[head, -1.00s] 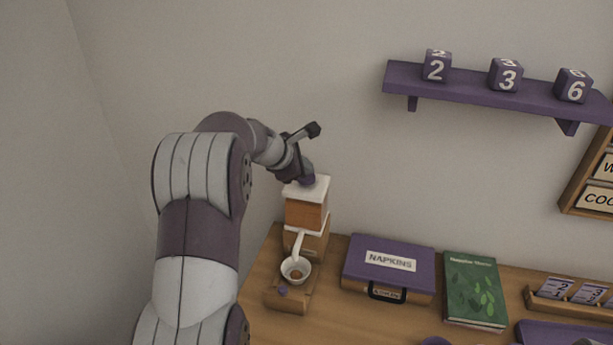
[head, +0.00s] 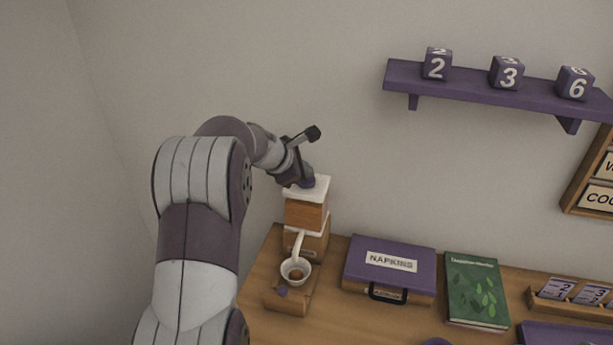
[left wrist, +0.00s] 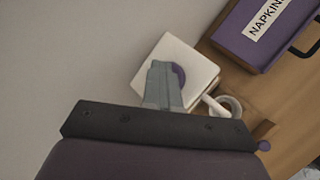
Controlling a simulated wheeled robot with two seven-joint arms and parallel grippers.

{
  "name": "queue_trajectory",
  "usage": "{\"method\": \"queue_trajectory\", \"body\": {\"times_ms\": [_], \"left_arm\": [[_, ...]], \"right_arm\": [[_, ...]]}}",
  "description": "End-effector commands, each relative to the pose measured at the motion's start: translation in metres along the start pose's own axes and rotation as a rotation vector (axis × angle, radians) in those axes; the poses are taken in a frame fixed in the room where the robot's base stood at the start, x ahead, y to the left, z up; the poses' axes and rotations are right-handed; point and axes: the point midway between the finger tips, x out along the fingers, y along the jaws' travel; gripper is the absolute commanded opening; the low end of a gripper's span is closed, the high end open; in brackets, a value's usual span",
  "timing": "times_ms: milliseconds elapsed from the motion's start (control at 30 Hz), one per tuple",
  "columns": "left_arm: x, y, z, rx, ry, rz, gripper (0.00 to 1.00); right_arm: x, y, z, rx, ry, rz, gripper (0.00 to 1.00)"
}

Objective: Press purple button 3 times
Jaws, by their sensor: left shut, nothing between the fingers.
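A coffee grinder with a white top (head: 321,186) and a wooden body (head: 305,214) stands at the left of the counter. The purple button (left wrist: 179,74) is a round disc on the white top, partly hidden by my fingers in the left wrist view. In the left wrist view the closed fingers (left wrist: 160,72) overlap the disc's left part. My right gripper is not in view.
A white cup (head: 296,270) sits at the grinder's front, near a small purple knob (head: 282,291). A purple napkin case (head: 408,260) and a green book (head: 475,290) lie to the right. A purple shelf (head: 470,92) with numbered cubes hangs on the wall.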

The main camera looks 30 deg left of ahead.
Motion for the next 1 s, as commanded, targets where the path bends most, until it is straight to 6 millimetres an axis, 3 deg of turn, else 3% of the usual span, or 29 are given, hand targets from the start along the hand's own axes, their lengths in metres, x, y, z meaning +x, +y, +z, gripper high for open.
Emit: {"method": "queue_trajectory", "body": {"times_ms": [333, 733, 1000], "left_arm": [[0.0, -0.001, 0.0, -0.001, 0.001, -0.004, 0.0], [-0.016, 0.011, 0.011, -0.001, 0.001, -0.003, 0.0], [-0.016, 0.012, 0.012, -0.001, 0.0, -0.002, 0.0]], "right_arm": [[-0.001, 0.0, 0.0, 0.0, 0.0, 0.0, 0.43], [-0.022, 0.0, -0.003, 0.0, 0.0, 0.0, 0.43], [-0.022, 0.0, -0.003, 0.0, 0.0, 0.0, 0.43]]}}
